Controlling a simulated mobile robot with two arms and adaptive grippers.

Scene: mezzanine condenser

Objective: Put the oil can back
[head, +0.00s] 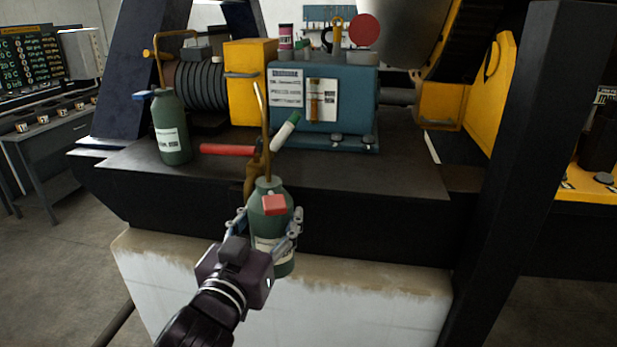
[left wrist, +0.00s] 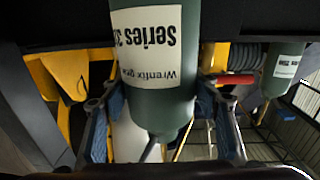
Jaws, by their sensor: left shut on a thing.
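A green oil can (head: 268,225) with a long thin brown spout, a red piece on its side and a white label is held upright by my left gripper (head: 269,218). The two fingers close on its sides, in front of the dark ledge (head: 370,170). In the left wrist view the can (left wrist: 155,95) fills the middle, its label upside down, with a finger on each side. My right gripper is not in view.
A red-handled tool (head: 228,150) and a green-and-white cylinder (head: 287,130) are behind the held can's spout. A blue housing (head: 345,90) and yellow block (head: 250,80) stand behind. A dark post (head: 505,150) rises at right. The ledge's right front looks clear.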

